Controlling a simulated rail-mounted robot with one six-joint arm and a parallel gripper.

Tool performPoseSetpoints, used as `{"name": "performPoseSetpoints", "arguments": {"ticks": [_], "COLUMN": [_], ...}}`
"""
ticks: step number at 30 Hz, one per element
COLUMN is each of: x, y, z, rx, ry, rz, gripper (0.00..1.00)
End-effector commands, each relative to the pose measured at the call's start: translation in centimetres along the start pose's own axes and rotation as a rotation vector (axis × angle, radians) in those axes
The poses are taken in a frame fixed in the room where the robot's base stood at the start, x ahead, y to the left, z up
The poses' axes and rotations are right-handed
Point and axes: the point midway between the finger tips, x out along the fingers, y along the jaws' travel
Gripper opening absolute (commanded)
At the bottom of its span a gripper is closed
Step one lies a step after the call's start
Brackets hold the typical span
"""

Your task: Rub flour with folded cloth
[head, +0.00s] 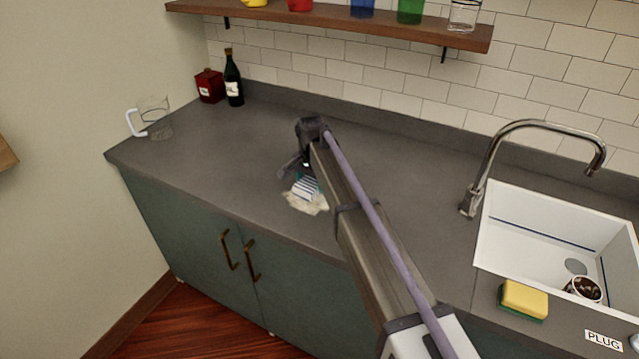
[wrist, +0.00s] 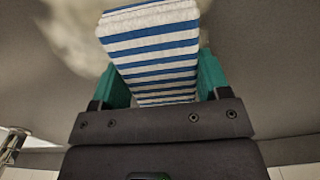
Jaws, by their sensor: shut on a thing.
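The folded cloth (head: 306,187), white with blue stripes, is at the pale flour patch on the grey counter in the head view. My gripper (head: 309,178) is shut on it from above. In the wrist view the cloth (wrist: 155,50) sits between the green fingertips of my gripper (wrist: 158,78) and reaches out past them. The flour (head: 307,203) shows around the near side of the cloth as an uneven whitish smear, and it also shows blurred in the wrist view (wrist: 75,35). Whether the cloth presses on the counter is hard to tell.
A clear jug (head: 158,118) stands at the counter's left end, with a red canister (head: 209,86) and dark bottle (head: 233,80) behind. At right are the tap (head: 487,165), white sink (head: 520,235) and yellow sponge (head: 523,299). A shelf (head: 340,23) hangs above. The counter left of the flour is clear.

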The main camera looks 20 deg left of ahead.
Motion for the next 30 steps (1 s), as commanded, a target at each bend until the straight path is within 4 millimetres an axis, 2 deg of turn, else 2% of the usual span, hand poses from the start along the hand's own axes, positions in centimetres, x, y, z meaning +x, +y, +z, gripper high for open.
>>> {"name": "performPoseSetpoints", "arguments": {"ticks": [2, 9, 18, 25, 30], "x": [-0.1, 0.0, 0.3, 0.2, 0.1], "y": [-0.7, -1.2, -4.2, -4.6, -6.4], "z": [0.0, 0.1, 0.3, 0.4, 0.6], "rx": [0.000, 0.001, 0.000, 0.000, -0.001], "ry": [0.000, 0.000, 0.000, 0.000, 0.000], "rz": [0.000, 0.000, 0.000, -0.001, -0.001], "gripper": [0.51, 0.51, 0.51, 0.51, 0.51]}}
